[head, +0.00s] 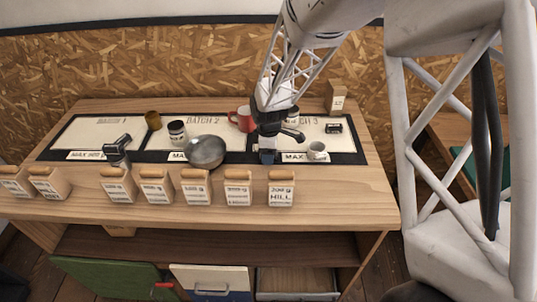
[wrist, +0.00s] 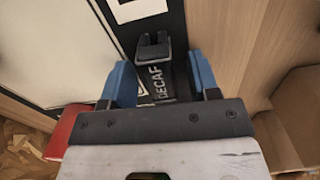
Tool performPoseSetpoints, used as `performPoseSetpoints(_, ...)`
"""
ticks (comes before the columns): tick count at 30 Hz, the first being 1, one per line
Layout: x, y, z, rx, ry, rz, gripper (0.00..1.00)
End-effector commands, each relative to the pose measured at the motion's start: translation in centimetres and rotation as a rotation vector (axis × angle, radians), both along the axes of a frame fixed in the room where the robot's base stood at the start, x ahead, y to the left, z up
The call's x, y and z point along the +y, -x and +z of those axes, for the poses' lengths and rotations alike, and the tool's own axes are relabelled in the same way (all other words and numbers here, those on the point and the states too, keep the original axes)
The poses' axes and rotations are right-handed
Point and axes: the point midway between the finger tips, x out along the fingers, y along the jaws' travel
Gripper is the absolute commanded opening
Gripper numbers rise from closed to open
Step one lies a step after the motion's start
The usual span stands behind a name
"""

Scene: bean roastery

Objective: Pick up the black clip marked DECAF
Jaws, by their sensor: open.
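The black clip (wrist: 155,82) marked DECAF in white letters lies on the black border strip in the wrist view. It is between the two blue fingers of my gripper (wrist: 160,64), with a visible gap on each side. My gripper is open and not closed on it. In the head view my gripper (head: 268,157) is low over the black front border between the middle and right panels. I cannot make out the clip there; the gripper and dark border hide it.
A metal bowl (head: 206,152) and red mug (head: 242,119) stand left of my gripper, a white cup (head: 317,151) to its right. A small black item (head: 334,128) lies on the right panel.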

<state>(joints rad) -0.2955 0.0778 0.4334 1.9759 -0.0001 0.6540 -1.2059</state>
Motion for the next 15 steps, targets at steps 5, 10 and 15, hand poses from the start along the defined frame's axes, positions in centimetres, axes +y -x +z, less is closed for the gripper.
performPoseSetpoints(5,0.00,0.00,0.02,0.000,0.000,0.000,0.55)
performPoseSetpoints(10,0.00,0.00,0.02,0.000,0.000,0.000,0.55)
performPoseSetpoints(15,0.00,0.00,0.03,0.000,0.000,0.000,0.40)
